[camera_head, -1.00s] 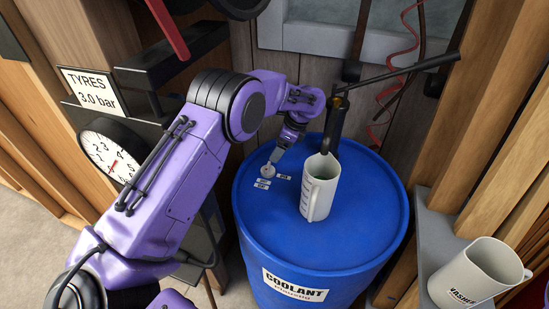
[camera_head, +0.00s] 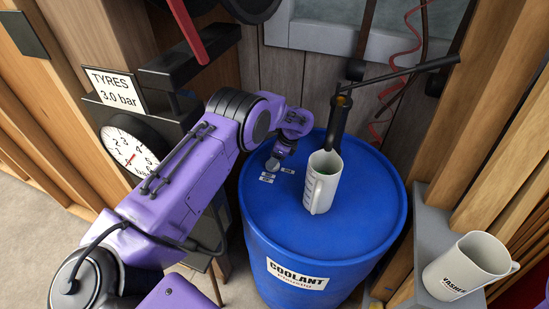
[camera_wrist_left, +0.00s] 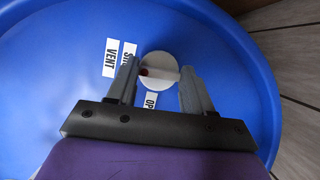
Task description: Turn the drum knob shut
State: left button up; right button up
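The blue coolant drum (camera_head: 345,230) stands in the middle. The drum knob (camera_head: 272,166) is a small pale round disc on the left part of its lid, and also shows in the left wrist view (camera_wrist_left: 158,80). White labels lie around it; VENT (camera_wrist_left: 109,57) reads clearly, while the SHUT and OPEN labels are partly covered. My left gripper (camera_head: 277,158) is just above the knob. In the left wrist view its fingers (camera_wrist_left: 160,66) are spread, one on each side of the disc, with gaps visible; I cannot tell whether they reach its depth. My right gripper is out of view.
A white jug (camera_head: 321,185) stands on the lid right of the knob, beside a black pump (camera_head: 339,122) with a long lever (camera_head: 400,72). A washer jug (camera_head: 468,265) sits on the grey ledge at right. A tyre gauge (camera_head: 128,150) is at left.

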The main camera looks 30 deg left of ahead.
pick_arm(q)
jog(key=shift+f+m, duration=0.15)
jog(key=shift+m, duration=0.35)
jog(key=o, duration=1)
jog(key=shift+o, duration=0.2)
jog(key=shift+w+d+r+b, duration=0.1)
jog(key=shift+d+r+b, duration=0.1)
jog(key=shift+r+b, duration=0.2)
jog(key=s+b+v, duration=0.1)
jog(key=b+v, duration=0.1)
jog(key=v, duration=0.7)
jog(key=shift+w+r+b, duration=0.3)
jog(key=shift+b, duration=0.05)
jog(key=shift+d, duration=0.2)
